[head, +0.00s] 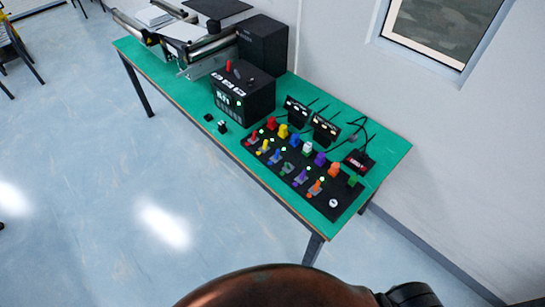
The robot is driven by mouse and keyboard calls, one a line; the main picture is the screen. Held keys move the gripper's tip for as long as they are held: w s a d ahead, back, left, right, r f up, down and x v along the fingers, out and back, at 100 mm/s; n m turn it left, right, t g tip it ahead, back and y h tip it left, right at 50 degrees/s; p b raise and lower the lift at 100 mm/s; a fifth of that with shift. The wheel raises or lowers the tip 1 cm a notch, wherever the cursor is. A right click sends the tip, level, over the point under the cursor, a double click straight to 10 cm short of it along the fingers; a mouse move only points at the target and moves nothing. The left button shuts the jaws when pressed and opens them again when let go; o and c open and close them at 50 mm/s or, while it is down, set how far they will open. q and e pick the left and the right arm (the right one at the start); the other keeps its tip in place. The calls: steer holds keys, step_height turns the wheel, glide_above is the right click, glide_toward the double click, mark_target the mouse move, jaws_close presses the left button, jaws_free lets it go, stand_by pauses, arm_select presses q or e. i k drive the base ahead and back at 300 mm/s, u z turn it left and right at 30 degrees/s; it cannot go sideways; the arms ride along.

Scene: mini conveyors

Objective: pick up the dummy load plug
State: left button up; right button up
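I cannot tell for sure which thing is the dummy load plug. A small black block (222,127) and a smaller dark piece (208,117) lie on the green table left of the plug board. Several coloured plugs, among them a yellow one (283,131), a white one (308,148) and an orange one (334,170), stand along the back of the black board (345,206). Coloured levers with green lights sit in front of them. Neither of my grippers is in view.
The green table (398,147) stands against a white wall. A black box (243,93) with a red knob (229,66), two dark modules (325,128) with cables, and a red-and-black device (359,160) are on it. Conveyors (210,44) fill the far end. The floor in front is clear.

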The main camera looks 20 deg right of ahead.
mark_target(308, 145)
steer(key=u, duration=0.65)
steer(key=i, duration=0.7)
steer(key=z, duration=0.65)
